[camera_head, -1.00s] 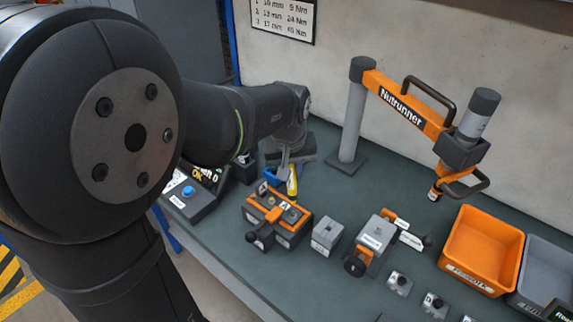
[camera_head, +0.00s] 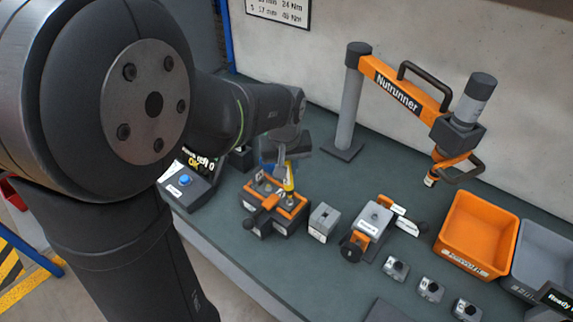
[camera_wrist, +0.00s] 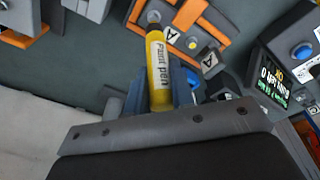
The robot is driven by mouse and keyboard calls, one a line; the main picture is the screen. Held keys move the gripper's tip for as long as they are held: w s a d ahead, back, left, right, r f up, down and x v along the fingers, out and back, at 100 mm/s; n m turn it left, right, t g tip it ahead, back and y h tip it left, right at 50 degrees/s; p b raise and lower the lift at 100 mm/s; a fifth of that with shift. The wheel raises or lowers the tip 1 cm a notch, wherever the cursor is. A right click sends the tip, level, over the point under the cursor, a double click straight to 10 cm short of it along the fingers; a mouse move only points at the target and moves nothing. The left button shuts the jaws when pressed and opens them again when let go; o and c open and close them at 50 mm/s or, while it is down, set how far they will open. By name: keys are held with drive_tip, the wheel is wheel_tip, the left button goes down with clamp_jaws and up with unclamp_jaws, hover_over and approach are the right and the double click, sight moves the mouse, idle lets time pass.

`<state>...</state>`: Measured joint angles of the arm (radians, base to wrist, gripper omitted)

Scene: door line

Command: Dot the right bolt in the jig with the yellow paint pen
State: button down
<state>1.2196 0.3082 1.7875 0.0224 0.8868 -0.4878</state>
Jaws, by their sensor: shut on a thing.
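The yellow paint pen (camera_wrist: 159,75) is in my gripper (camera_wrist: 161,100), which is shut on its body. The pen also shows in the head view (camera_head: 289,180), roughly upright, tip down over the right side of the jig (camera_head: 259,220). The jig is dark grey with orange clamp bars and also shows at the top of the wrist view (camera_wrist: 218,42). The right bolt (camera_wrist: 153,16) is at the pen's dark tip; I cannot tell whether they touch. The left bolt (camera_wrist: 193,43) shows a yellowish spot on top.
A control box with a blue button (camera_head: 185,180) stands left of the jig. A grey block (camera_head: 323,222) and a second orange clamp fixture (camera_head: 371,220) stand to its right. The nutrunner arm (camera_head: 400,92), orange bin (camera_head: 477,235) and grey bin (camera_head: 545,262) are farther right.

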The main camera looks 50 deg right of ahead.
drive_tip(key=shift+f, duration=0.5)
idle(0.5)
drive_tip(key=shift+r, duration=3.05)
